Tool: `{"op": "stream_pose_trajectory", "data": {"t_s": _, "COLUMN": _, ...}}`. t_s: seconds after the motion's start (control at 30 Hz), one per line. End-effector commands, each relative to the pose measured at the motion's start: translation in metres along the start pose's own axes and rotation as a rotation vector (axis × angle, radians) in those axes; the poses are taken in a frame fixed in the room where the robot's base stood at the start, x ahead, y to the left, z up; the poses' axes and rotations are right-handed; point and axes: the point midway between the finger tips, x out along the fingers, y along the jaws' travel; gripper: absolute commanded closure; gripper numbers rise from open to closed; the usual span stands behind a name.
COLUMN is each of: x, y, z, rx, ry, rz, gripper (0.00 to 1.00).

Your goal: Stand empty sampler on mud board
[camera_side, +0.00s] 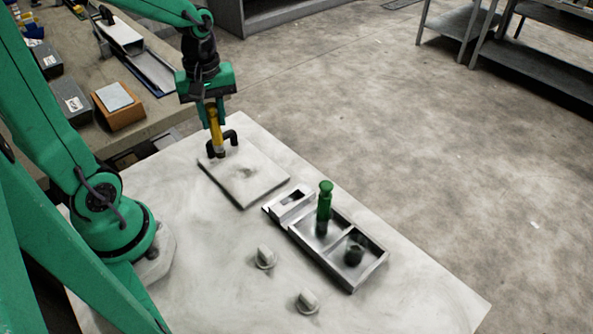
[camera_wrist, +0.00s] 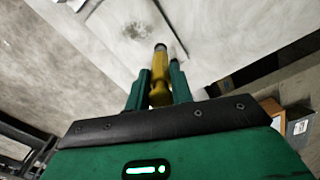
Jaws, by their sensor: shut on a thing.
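My gripper (camera_side: 213,105) is shut on a yellow sampler (camera_side: 216,132), which points down, slightly tilted in the side view. In the wrist view the yellow sampler (camera_wrist: 159,82) sits between the two green fingers (camera_wrist: 159,88). The mud board (camera_side: 245,183) is a pale square plate with a dark smudge near its middle. The sampler's lower end is over the board's far left part, away from the smudge; I cannot tell whether it touches. A black arch-shaped piece (camera_side: 230,134) shows beside that lower end. A green sampler (camera_side: 324,205) stands upright in the metal tray (camera_side: 371,275).
The tray has two compartments; a dark round piece (camera_side: 354,252) sits in the nearer one. A grey block (camera_side: 289,204) adjoins its left end. Two small pale knobs (camera_side: 265,257) (camera_side: 307,301) stand in front. A side bench holds an orange box (camera_side: 120,108). The table's right part is clear.

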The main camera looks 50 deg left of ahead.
Motion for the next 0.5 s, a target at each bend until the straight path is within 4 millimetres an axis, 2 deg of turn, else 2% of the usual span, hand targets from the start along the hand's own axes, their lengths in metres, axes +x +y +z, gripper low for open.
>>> {"op": "stream_pose_trajectory", "data": {"t_s": 0.3, "x": 0.004, "y": 0.000, "z": -0.004, "rx": 0.000, "ry": 0.000, "rz": 0.000, "gripper": 1.00}}
{"op": "stream_pose_trajectory", "data": {"t_s": 0.5, "x": 0.023, "y": -0.001, "z": -0.003, "rx": 0.000, "ry": -0.002, "rz": -0.003, "gripper": 1.00}}
